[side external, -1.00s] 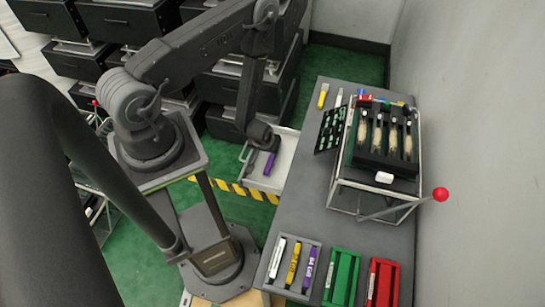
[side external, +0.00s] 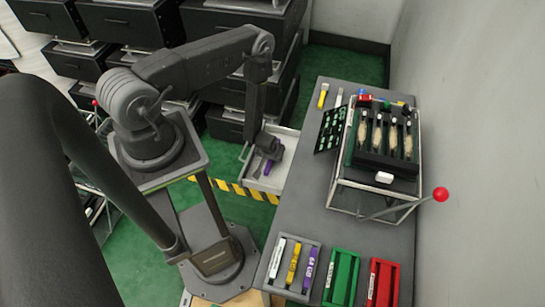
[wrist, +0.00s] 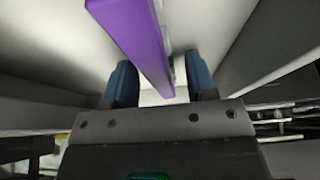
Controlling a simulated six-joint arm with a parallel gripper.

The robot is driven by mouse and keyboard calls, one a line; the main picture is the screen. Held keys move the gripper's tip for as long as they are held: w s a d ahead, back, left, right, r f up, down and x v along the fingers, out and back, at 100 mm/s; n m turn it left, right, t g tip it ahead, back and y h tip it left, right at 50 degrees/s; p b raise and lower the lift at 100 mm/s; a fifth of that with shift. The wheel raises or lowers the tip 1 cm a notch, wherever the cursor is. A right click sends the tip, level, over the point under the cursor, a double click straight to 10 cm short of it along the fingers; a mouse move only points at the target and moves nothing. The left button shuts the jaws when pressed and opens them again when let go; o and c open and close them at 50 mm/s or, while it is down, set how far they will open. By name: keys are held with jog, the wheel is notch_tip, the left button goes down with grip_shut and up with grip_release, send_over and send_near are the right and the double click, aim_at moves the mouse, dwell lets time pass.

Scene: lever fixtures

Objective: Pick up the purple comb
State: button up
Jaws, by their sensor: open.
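The purple comb (side external: 267,168) lies in the open white drawer (side external: 288,148) beside the table. In the wrist view the comb (wrist: 135,35) is a long purple bar running from the top edge down to between my fingers. My gripper (side external: 262,166) is inside the drawer area, pointing down next to the comb. In the wrist view my gripper (wrist: 160,66) is open, with one blue fingertip on each side of the comb's lower end. I see a narrow gap on the right side; contact on the left is unclear. Part of the comb is hidden in the side view.
The drawer's walls stand close around my gripper. The grey table (side external: 300,215) is to the right, with a grey tray (side external: 272,285), a green tray (side external: 341,278), a red tray (side external: 383,284) and a lever fixture with a red ball (side external: 440,194). Black drawer units (side external: 225,92) stand behind.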

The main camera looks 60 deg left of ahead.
jog(key=c, duration=0.8)
jog(key=shift+c, duration=0.2)
notch_tip(320, 180, up, 10)
jog(key=shift+r, duration=0.1)
dwell(0.4)
